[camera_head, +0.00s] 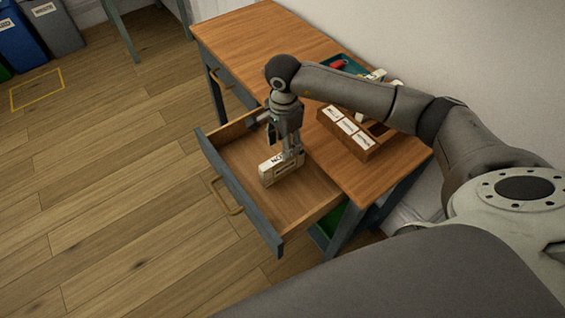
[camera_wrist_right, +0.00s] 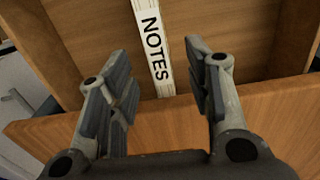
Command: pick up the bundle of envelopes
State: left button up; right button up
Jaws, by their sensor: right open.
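A pale bundle (camera_head: 281,172) stands in the open drawer (camera_head: 240,155), and it is the only thing I see there that could be the envelopes. In the right wrist view the same bundle (camera_wrist_right: 157,52) shows as a narrow white strip marked NOTES; single envelopes cannot be made out. My right gripper (camera_head: 291,152) points down at the bundle from above. In the wrist view its two fingers (camera_wrist_right: 157,70) are apart, with the strip between them in the picture. Whether they touch it I cannot tell. My left gripper is out of view.
The drawer sticks out from the wooden desk (camera_head: 262,38). On the desktop are a wooden box with white labels (camera_head: 348,134) and a teal tray (camera_head: 346,62) with small items, partly behind my right arm. Bins (camera_head: 50,25) stand at the far left. The floor in front is clear.

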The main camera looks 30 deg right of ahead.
aim_at(283, 165)
jog(key=shift+s+a+f+p, duration=0.1)
jog(key=shift+f+p, duration=0.25)
jog(key=shift+f, duration=1.25)
jog(key=shift+s+a+f+p, duration=0.1)
jog(key=shift+f+p, duration=0.25)
jog(key=shift+f, duration=1.2)
jog(key=shift+c, duration=0.4)
grip_shut()
